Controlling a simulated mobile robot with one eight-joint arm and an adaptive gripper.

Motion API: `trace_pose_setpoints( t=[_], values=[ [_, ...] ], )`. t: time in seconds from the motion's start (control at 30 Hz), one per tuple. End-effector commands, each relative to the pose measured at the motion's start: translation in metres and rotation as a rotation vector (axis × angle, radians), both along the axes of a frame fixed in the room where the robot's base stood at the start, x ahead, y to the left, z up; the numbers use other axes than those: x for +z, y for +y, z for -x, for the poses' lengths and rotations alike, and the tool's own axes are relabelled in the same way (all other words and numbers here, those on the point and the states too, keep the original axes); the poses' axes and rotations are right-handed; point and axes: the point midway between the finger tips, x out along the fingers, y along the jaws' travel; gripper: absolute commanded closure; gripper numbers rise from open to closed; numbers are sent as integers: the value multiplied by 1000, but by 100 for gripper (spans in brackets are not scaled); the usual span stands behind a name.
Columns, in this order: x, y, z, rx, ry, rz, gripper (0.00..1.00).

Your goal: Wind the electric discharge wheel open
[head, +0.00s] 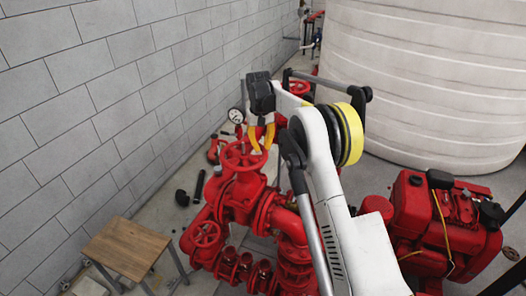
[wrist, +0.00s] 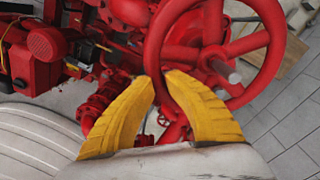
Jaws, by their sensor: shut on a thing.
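A red handwheel (head: 240,157), which I take to be the electric discharge wheel, sits on top of the red valve and pipework left of centre in the head view. In the wrist view the wheel (wrist: 270,68) is large at the upper right, with spokes and a grey stem end at its middle. My gripper (head: 262,140) reaches down to the wheel's far right edge. Its two yellow fingers (wrist: 164,92) stand on either side of the rim, shut on it. The exact contact is partly hidden behind the fingertips.
A smaller red handwheel (head: 206,234) is lower on the pipework. A wooden-topped table (head: 126,248) stands at the lower left. A red engine (head: 445,225) is at the right, a white tank (head: 430,80) behind. A block wall (head: 90,100) runs along the left.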

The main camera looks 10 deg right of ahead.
Motion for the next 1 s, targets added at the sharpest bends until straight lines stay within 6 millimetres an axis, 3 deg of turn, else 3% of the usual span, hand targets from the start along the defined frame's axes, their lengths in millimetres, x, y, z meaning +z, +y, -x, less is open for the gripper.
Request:
trace_pose_setpoints(
  t=[0.17, 0.2, 0.23, 0.73, 0.87, 1.0],
  values=[
    [-1, 2, 0, 0, -1, -3, 100],
    [-1, 2, 0, 0, -1, -3, 76],
    [-1, 2, 0, 0, -1, -3, 69],
    [4, 1, 0, -2, 0, -1, 69],
    [22, 2, 1, -1, 0, -1, 69],
    [54, 3, 1, -1, 0, -1, 69]
  ],
)
